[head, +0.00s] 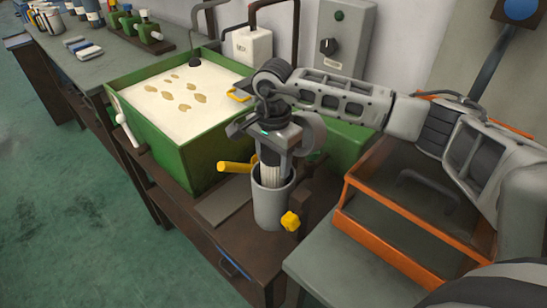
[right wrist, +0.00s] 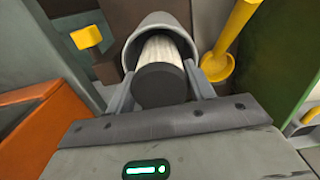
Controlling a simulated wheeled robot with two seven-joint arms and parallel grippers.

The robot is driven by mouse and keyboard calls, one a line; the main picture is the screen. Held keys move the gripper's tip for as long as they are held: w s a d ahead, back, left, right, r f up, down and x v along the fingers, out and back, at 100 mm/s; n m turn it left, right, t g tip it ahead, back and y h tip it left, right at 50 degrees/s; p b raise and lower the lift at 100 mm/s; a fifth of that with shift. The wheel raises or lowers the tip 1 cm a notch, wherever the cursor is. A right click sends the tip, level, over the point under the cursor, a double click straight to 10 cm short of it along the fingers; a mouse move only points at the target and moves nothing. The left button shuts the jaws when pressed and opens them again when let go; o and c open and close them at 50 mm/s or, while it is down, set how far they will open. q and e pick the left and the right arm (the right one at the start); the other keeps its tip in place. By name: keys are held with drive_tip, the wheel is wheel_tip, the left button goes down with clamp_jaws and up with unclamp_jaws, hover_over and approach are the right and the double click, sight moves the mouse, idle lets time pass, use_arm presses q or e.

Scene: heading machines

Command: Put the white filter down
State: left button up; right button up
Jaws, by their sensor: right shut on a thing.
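The white filter (head: 270,179) is a pleated cylinder with a dark end cap. My right gripper (head: 272,148) is shut on its top end from above. The filter's lower part is inside a grey cylindrical housing (head: 271,208), and its lower end is hidden there. In the right wrist view the filter (right wrist: 162,50) runs from between my right gripper's fingers (right wrist: 161,88) into the housing's mouth (right wrist: 165,20). My left gripper is not in view.
A green tank (head: 196,160) of pale liquid with brown patches stands to the left. A yellow handle (head: 235,167) and a yellow knob (head: 290,221) sit beside the housing. An orange-framed box (head: 400,222) is to the right. Bottles stand on the far bench (head: 95,62).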

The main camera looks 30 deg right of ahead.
drive_tip(key=shift+f+b, duration=0.5)
drive_tip(key=shift+f, duration=0.1)
drive_tip(key=o, duration=1.1)
drive_tip(key=shift+r, duration=0.2)
